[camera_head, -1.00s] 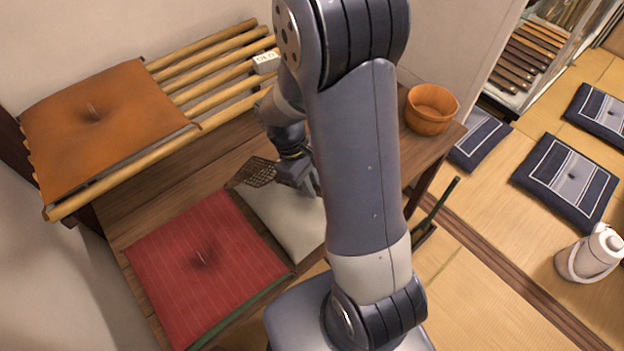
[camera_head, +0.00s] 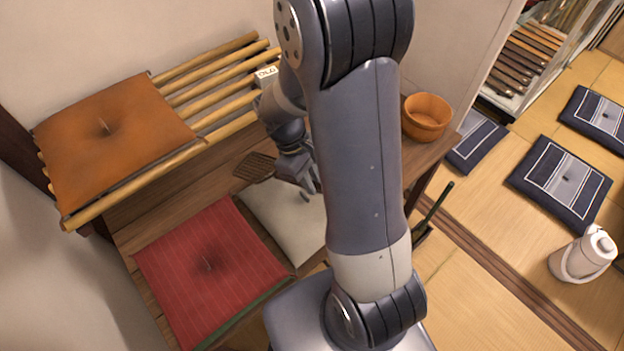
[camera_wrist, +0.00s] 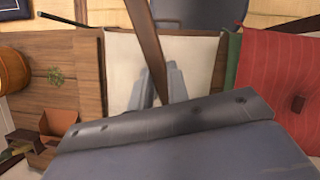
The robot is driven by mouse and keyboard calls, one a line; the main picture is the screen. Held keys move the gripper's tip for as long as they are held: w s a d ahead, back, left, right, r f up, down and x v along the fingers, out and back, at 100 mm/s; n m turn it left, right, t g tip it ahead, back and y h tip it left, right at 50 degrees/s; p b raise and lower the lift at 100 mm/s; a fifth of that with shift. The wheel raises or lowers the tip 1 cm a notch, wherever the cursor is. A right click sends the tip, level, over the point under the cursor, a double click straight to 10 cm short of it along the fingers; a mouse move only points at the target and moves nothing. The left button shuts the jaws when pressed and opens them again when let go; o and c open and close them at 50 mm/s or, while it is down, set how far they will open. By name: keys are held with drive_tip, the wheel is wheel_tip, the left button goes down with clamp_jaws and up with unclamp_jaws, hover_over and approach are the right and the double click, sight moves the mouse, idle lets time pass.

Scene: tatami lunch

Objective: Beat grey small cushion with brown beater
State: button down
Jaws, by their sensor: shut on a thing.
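The grey small cushion (camera_head: 283,220) is pale and lies on the brown wooden bench, partly behind my arm. It also shows in the wrist view (camera_wrist: 196,62). My gripper (camera_head: 312,186) is over the cushion's far part and is shut on the brown beater (camera_head: 255,167). The beater's woven head is left of my gripper, near the cushion's far left edge; I cannot tell whether it touches. In the wrist view the beater's brown shaft (camera_wrist: 147,42) crosses in front of the cushion, between the fingers of my gripper (camera_wrist: 162,85).
A red striped cushion (camera_head: 209,268) lies beside the grey one. An orange cushion (camera_head: 110,140) lies on a bamboo rack (camera_head: 215,88). A wooden bowl (camera_head: 427,116) stands at the bench's right end. Navy floor cushions (camera_head: 562,180) and a white pot (camera_head: 583,255) are on the tatami.

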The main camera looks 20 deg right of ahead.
wheel_tip(320, 180, down, 9)
drive_tip(key=b, duration=0.6)
drive_tip(key=shift+b, duration=0.35)
wheel_tip(320, 180, up, 9)
drive_tip(key=p, duration=0.7)
drive_tip(key=shift+r+p, duration=0.1)
drive_tip(key=shift+p, duration=0.2)
drive_tip(key=shift+f, duration=0.2)
